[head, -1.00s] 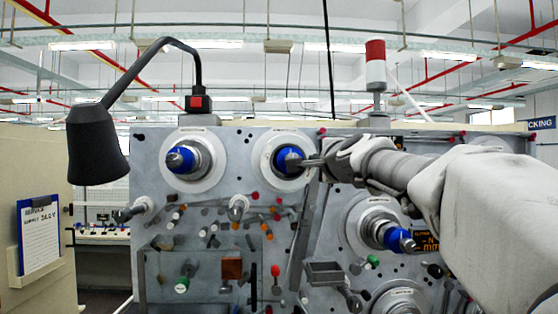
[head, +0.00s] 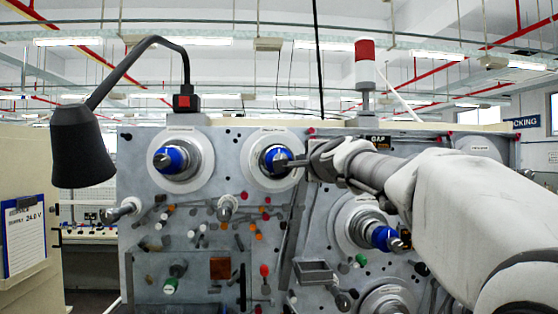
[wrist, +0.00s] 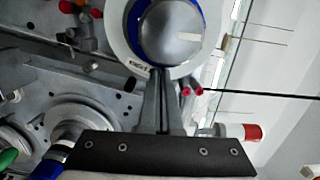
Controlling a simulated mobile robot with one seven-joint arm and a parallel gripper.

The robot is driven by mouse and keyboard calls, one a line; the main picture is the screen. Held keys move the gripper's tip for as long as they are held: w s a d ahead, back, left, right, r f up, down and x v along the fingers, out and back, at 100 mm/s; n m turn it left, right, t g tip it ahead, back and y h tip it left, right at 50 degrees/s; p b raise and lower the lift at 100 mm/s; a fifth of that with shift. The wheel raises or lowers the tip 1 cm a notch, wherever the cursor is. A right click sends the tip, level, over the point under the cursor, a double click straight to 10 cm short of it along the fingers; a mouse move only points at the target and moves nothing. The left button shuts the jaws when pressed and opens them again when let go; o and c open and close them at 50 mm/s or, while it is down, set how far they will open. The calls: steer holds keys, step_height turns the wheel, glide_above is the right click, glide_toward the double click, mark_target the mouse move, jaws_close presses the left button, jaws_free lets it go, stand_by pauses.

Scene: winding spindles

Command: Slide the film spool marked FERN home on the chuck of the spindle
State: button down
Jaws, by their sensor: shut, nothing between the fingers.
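The upper middle spindle has a blue and metal chuck (head: 272,157) inside a pale round disc (head: 256,176). In the wrist view the same kind of chuck shows as a round metal face (wrist: 171,30) with a blue rim, and a white ring (wrist: 130,42) around it. My gripper (head: 291,162) is shut and empty, its tips overlapping the right side of that chuck in the head view. In the wrist view its fingers (wrist: 158,76) end at the ring's near edge; I cannot tell if they touch. The labels are too small to read, and I cannot make out FERN anywhere.
Other spindles with blue chucks stand at upper left (head: 172,160) and lower right (head: 384,238). Pegs and knobs crowd the panel, with a grey tray (head: 314,272) below. A black lamp (head: 82,148) hangs at left. A red-topped beacon (head: 367,50) stands above.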

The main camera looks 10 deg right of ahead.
steer(key=shift+w+r, duration=0.1)
steer(key=shift+w, duration=0.35)
steer(key=shift+s+b, duration=0.7)
steer(key=shift+s, duration=1.15)
steer(key=shift+f, duration=0.2)
